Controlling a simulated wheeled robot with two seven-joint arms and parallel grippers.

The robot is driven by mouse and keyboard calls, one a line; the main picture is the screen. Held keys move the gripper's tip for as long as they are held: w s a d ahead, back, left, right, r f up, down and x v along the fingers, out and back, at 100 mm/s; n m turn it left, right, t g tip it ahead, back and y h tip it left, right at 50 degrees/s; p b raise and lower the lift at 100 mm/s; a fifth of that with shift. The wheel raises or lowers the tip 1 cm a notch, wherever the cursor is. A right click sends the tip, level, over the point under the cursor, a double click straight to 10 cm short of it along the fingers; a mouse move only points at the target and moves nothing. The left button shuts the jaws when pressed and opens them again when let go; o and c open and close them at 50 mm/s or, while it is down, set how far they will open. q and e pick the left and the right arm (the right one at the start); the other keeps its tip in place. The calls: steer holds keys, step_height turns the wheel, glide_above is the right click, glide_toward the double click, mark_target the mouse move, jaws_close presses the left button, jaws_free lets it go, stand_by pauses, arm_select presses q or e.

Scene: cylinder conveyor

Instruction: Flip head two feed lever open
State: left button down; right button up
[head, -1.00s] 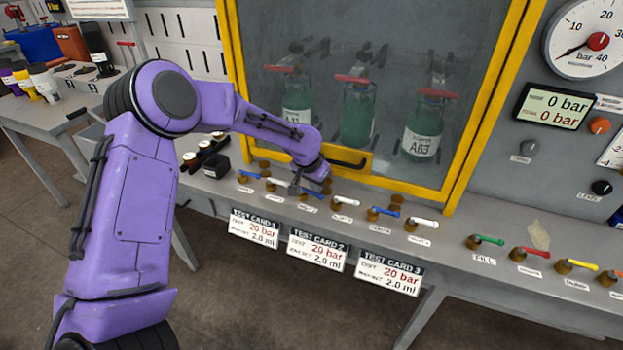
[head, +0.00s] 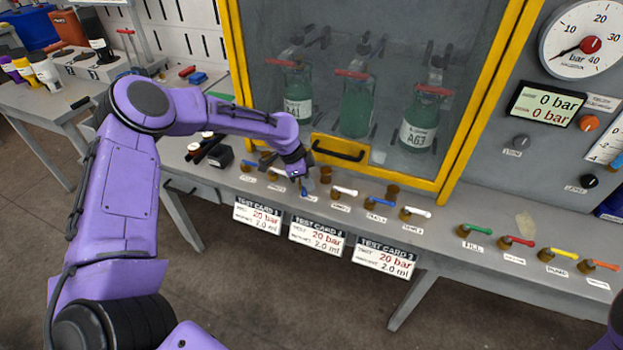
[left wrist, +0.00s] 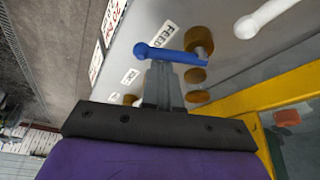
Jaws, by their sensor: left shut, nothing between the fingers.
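My left gripper (head: 298,180) is shut and empty, low over the row of levers on the bench in the head view. Its closed fingers (left wrist: 163,86) point at a blue lever (left wrist: 172,55) in the left wrist view; their tips meet its side in the picture, but I cannot tell whether they touch. That lever runs from a brass mount toward a label that reads FEED; the number is unreadable. In the head view a blue lever (head: 307,186) shows just right of the gripper, partly hidden. My right gripper is not in view.
A white lever (head: 343,191), a blue lever (head: 379,204) and another white lever (head: 416,212) continue the row rightward. The yellow-framed cabinet (head: 450,180) with green bottles stands close behind. Test cards (head: 316,236) hang on the bench front. A black block (head: 221,157) sits left of the gripper.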

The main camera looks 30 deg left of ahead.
arm_select(q)
steer(key=m, duration=0.1)
steer(key=s+a+m+g, duration=0.1)
steer(key=m, duration=0.1)
steer(key=shift+m, duration=0.3)
steer(key=shift+a, duration=0.3)
stand_by(0.3)
steer(key=w+p+v, duration=0.1)
steer(key=p+v, duration=0.7)
steer(key=v, duration=0.2)
steer(key=shift+s+a, duration=0.2)
steer(key=shift+s, duration=0.15)
steer(key=shift+f, duration=0.1)
